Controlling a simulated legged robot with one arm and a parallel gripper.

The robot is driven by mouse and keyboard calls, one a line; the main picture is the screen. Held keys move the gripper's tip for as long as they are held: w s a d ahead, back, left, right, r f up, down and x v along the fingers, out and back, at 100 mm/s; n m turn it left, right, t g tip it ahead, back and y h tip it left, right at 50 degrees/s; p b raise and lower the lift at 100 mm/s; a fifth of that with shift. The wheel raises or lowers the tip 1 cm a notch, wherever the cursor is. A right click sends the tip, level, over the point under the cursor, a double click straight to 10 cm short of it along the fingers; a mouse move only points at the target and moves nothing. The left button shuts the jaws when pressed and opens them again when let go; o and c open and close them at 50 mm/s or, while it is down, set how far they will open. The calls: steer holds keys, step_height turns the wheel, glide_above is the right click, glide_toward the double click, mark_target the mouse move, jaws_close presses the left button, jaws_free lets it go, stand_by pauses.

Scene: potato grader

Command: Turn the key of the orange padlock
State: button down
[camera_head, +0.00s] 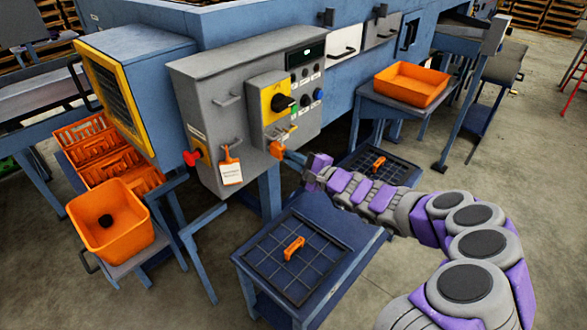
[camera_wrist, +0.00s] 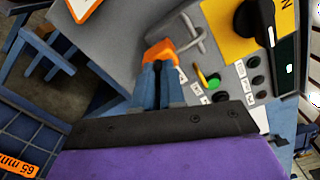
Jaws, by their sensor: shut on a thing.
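The orange padlock (camera_head: 275,149) hangs at the lower right of the grey control cabinet, below the yellow switch plate. In the wrist view the padlock (camera_wrist: 159,51) sits just beyond my fingertips, with its grey shackle (camera_wrist: 191,40) through a hasp by the yellow plate. My gripper (camera_head: 288,156) reaches it from the lower right. In the wrist view my blue fingers (camera_wrist: 158,72) are closed together at the padlock's near end, where its key would be. The key itself is hidden between the fingers, so its angle cannot be seen.
The black rotary switch (camera_head: 282,102) sits on the yellow plate, with several buttons beside it. A blue table (camera_head: 248,264) with a grid screen stands below. Orange crates stand left and right.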

steer(key=n, duration=0.4)
steer(key=shift+n+b, duration=0.4)
stand_by(0.4)
steer(key=c, duration=1.2)
jaws_free()
steer(key=shift+s+d, duration=0.1)
steer(key=p+v, duration=0.3)
steer(key=v, duration=1.4)
steer(key=shift+d+f, duration=0.1)
steer(key=shift+f, duration=0.05)
